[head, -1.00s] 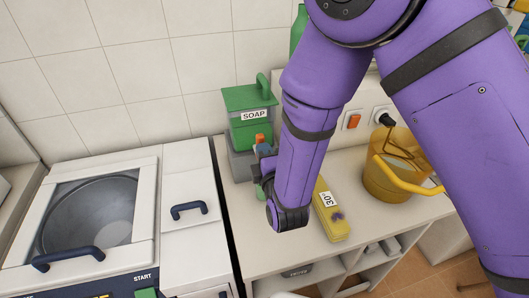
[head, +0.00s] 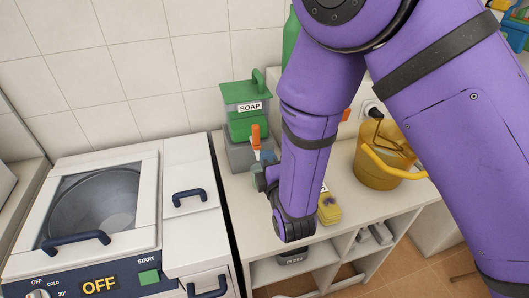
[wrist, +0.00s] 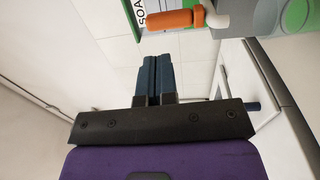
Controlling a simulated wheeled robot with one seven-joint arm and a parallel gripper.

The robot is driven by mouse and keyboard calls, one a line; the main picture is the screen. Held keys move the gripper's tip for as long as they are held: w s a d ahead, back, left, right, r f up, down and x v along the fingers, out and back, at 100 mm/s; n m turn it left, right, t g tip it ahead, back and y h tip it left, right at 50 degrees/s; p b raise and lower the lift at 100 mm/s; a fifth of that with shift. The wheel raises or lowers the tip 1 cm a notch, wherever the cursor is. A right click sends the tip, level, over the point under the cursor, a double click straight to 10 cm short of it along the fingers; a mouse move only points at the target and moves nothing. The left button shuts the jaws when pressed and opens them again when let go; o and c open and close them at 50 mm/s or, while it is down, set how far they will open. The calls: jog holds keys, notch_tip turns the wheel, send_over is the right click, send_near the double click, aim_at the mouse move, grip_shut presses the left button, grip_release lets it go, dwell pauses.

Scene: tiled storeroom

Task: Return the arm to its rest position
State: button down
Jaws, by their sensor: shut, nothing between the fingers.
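My purple arm crosses the right half of the head view and bends down over the counter. In the wrist view the two dark blue fingers of my gripper (wrist: 158,76) are together with nothing between them. In the head view the forearm hides most of the gripper. The green and grey SOAP container (head: 247,112) stands by the wall just beyond it. Its orange handle (head: 256,137) is close to my gripper in the head view. In the wrist view the orange handle (wrist: 175,19) is above the fingers, apart from them.
A white washing machine (head: 188,238) with a round drum, reading OFF, stands at left. A yellow box (head: 329,209) lies on the counter (head: 262,233), partly behind my forearm. An amber bucket (head: 375,168) stands at right. Open shelves are below the counter.

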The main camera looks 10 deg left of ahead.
jog(key=v, duration=0.6)
jog(key=w+d+r+m+g+h, duration=0.2)
jog(key=w+d+r+m+h, duration=0.1)
jog(key=w+d+r+m, duration=0.6)
jog(key=d+r+m+g+h, duration=0.2)
jog(key=d+r+m+g, duration=0.15)
jog(key=d+r, duration=0.55)
jog(key=s+d+r+m+g+h, duration=0.1)
jog(key=s+d+r+m, duration=0.25)
jog(key=d, duration=0.25)
jog(key=s+d+r+m+g+h, duration=0.1)
jog(key=s+d+r+m+g, duration=0.15)
jog(key=s+d, duration=0.35)
jog(key=s+d+r+m+g+h, duration=0.2)
jog(key=s+d+m, duration=0.3)
jog(key=s+d, duration=0.4)
jog(key=s+r, duration=0.1)
jog(key=s, duration=0.2)
jog(key=shift+s+d+r+m+h, duration=0.2)
jog(key=shift+s+d+m+h, duration=0.1)
jog(key=shift+s+d+m, duration=0.1)
jog(key=c, duration=1.8)
grip_release()
jog(key=shift+c, duration=0.2)
